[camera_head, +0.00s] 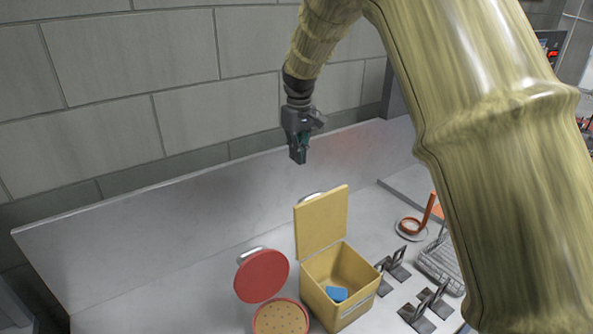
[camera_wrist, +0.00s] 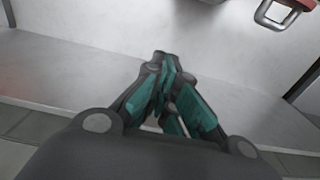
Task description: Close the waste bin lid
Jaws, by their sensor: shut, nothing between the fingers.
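A yellow square waste bin (camera_head: 324,302) stands on the grey counter in the head view. Its yellow lid (camera_head: 321,222) is hinged at the back and stands upright, open. A blue item (camera_head: 337,294) lies inside the bin. My gripper (camera_head: 298,160) is shut and empty, above the counter and up behind the raised lid, apart from it. In the wrist view the shut fingers (camera_wrist: 165,65) point at bare grey surface, and the yellow bin does not show there.
A round container (camera_head: 281,319) with its red lid (camera_head: 262,276) raised stands left of the bin. A low back panel (camera_head: 150,228) and block wall lie behind.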

